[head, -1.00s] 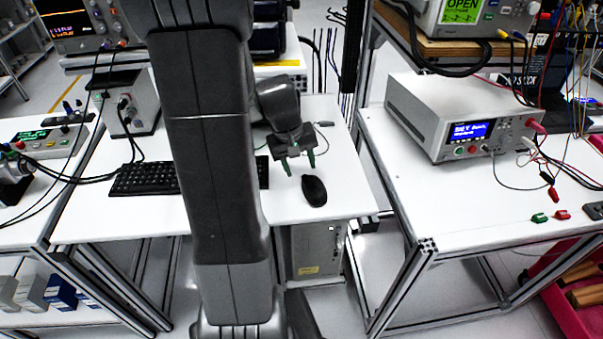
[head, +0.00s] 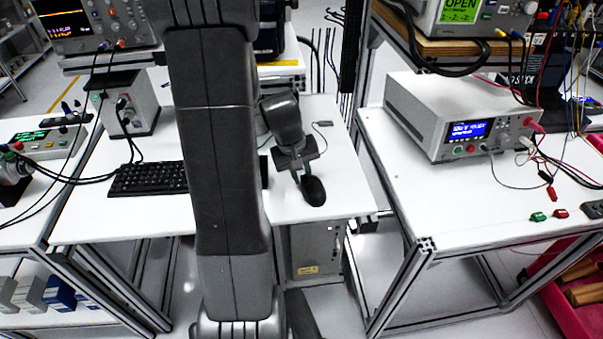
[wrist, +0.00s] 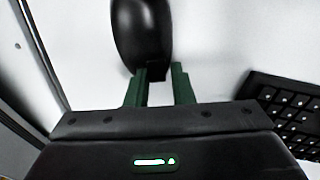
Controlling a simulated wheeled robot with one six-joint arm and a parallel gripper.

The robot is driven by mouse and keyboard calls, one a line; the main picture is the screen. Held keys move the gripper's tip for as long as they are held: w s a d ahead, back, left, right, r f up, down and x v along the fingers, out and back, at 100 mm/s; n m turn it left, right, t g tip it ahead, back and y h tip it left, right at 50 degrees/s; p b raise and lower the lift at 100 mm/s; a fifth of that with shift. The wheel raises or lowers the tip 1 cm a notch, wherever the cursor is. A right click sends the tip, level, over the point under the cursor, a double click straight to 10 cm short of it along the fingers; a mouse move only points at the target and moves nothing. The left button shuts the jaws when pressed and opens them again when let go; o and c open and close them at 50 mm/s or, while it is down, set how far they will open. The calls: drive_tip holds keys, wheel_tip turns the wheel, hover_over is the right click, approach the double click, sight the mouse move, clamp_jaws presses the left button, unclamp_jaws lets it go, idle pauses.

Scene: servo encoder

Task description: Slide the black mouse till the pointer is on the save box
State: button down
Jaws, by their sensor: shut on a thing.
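The black mouse (head: 314,191) lies on the white middle table, near its front right. My gripper (head: 303,177) reaches down to the mouse from behind, and its green fingers are shut on it. In the wrist view the mouse (wrist: 141,35) shows at the top, with the gripper's fingertips (wrist: 161,72) at its near end. The lower finger contact is partly hidden by the mouse and the fingers. No pointer or save box can be made out in either view.
A black keyboard (head: 147,178) lies left of the mouse, partly hidden behind my arm. The white table (head: 285,208) is clear close around the mouse, with its front and right edges near. A bench instrument (head: 462,125) stands on the right-hand table.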

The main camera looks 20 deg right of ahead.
sight(338, 185)
drive_tip(key=shift+s+d, duration=0.1)
drive_tip(key=shift+s+d+f, duration=0.1)
drive_tip(key=shift+s+d, duration=0.55)
drive_tip(key=shift+d, duration=0.65)
drive_tip(key=shift+s+d, duration=0.65)
drive_tip(key=shift+d, duration=0.7)
drive_tip(key=shift+s+d+f, duration=0.1)
drive_tip(key=shift+s+d, duration=0.55)
drive_tip(key=shift+d, duration=0.65)
drive_tip(key=c, duration=1.2)
unclamp_jaws()
drive_tip(key=shift+w+r, duration=0.1)
drive_tip(key=shift+p, duration=0.3)
drive_tip(key=v, duration=1.3)
drive_tip(key=shift+r, duration=0.4)
